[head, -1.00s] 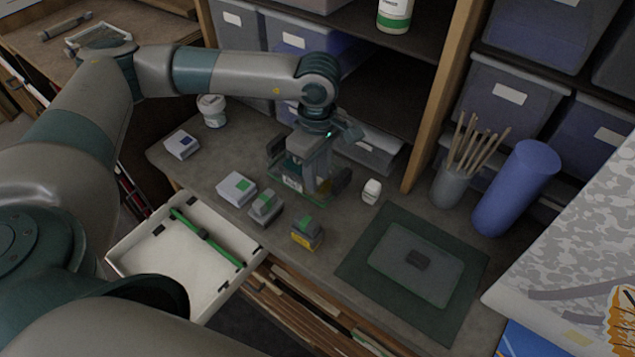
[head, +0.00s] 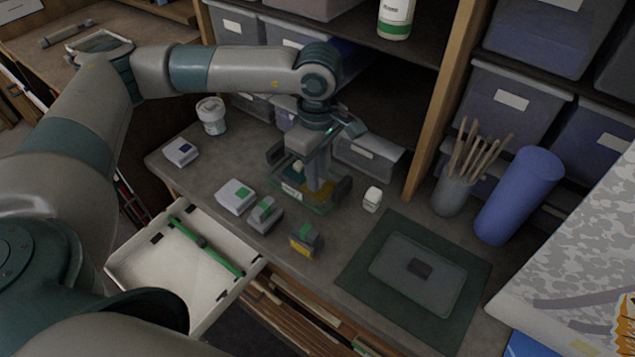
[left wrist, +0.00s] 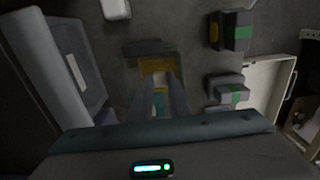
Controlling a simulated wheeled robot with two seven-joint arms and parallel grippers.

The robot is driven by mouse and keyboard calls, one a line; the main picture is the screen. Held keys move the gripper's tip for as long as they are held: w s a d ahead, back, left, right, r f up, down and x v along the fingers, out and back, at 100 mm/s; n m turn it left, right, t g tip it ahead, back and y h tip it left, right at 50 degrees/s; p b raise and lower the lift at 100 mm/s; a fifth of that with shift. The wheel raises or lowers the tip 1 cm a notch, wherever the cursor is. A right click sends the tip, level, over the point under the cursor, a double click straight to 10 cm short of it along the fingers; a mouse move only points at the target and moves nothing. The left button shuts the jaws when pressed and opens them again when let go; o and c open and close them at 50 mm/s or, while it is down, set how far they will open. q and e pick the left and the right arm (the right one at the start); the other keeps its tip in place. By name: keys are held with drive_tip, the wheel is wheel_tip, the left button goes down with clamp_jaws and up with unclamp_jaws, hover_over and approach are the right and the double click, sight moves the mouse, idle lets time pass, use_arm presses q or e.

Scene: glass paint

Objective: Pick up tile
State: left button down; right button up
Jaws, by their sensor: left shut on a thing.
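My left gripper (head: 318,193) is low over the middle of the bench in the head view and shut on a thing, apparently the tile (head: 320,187). The tile shows as a yellow-orange patch by the fingertips, and most of it is hidden by the gripper. In the left wrist view the yellow-orange piece (left wrist: 158,67) shows at the tips of the two fingers (left wrist: 160,88). A green-edged stand (head: 300,203) with dark end pieces is around the fingers. I cannot tell whether the tile is clear of it. My right gripper is not in view.
Grey blocks (head: 265,214) (head: 306,240) and a white box (head: 236,197) are in front of the gripper. A small white bottle (head: 372,199) stands to its right. A glass plate (head: 440,285) lies on a dark green mat (head: 362,265). A white tray (head: 165,265) is front left.

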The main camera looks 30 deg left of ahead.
use_arm(q)
wheel_tip(320, 180, up, 6)
drive_tip(key=shift+r+b, duration=0.2)
drive_tip(key=shift+b, duration=1.05)
drive_tip(key=shift+r, duration=0.6)
drive_tip(key=shift+f, duration=0.1)
